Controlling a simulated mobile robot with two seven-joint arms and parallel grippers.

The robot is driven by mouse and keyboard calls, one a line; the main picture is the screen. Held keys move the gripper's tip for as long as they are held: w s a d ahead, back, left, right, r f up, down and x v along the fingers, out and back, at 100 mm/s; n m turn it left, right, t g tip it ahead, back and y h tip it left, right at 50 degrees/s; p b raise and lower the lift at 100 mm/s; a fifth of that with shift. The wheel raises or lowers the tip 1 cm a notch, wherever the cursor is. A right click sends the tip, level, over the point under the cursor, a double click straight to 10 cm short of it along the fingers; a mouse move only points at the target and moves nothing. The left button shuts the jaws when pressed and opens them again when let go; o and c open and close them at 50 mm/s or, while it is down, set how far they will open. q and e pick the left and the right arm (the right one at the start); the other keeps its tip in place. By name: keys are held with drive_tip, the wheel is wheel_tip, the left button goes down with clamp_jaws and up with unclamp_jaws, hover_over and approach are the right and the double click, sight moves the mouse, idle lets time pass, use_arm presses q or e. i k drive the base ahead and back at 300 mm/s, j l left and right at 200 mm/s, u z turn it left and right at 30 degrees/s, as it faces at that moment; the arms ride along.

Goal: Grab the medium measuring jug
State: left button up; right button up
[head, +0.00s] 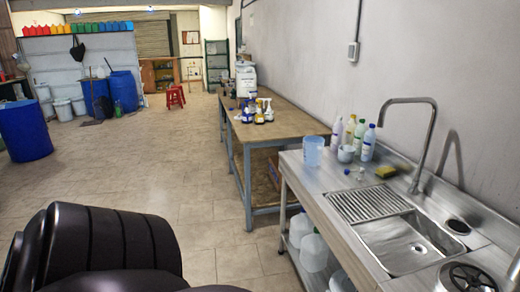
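A translucent pale-blue jug (313,152) stands upright at the far left corner of the steel sink counter. A smaller whitish cup or jug (346,154) stands just to its right. No markings are readable, so I cannot tell which of them is the medium measuring jug. Neither of my grippers shows in the head view. A dark, ribbed part of my own arm fills the lower left, well apart from the counter.
Several bottles (367,145) stand behind the cup near the wall. The counter has a sink basin (405,245), a tall tap (428,150) and a yellow sponge (385,171). A wooden table (290,124) stands beyond. The tiled floor (150,175) to the left is open.

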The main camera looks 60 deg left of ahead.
sight(313, 145)
drive_tip(key=u, duration=1.65)
drive_tip(key=i+j+z, duration=0.1)
drive_tip(key=i+j, duration=0.3)
drive_tip(key=i+j+z, duration=0.15)
drive_tip(key=i+j, duration=0.25)
drive_tip(key=i+j+z, duration=0.1)
drive_tip(key=i+j, duration=0.25)
drive_tip(key=j, duration=0.2)
drive_tip(key=i+j+z, duration=0.15)
drive_tip(key=i+j, duration=0.2)
drive_tip(key=j, duration=0.15)
drive_tip(key=i+j+z, duration=0.1)
drive_tip(key=i+j, duration=0.2)
drive_tip(key=j, duration=0.25)
drive_tip(key=i+j+z, duration=0.15)
drive_tip(key=i+j, duration=0.15)
drive_tip(key=j, duration=0.3)
drive_tip(key=i+j+z, duration=0.1)
drive_tip(key=i+j, duration=0.15)
drive_tip(key=j, duration=0.35)
drive_tip(key=i+j+z, duration=0.15)
drive_tip(key=j, duration=0.5)
drive_tip(key=i, duration=0.1)
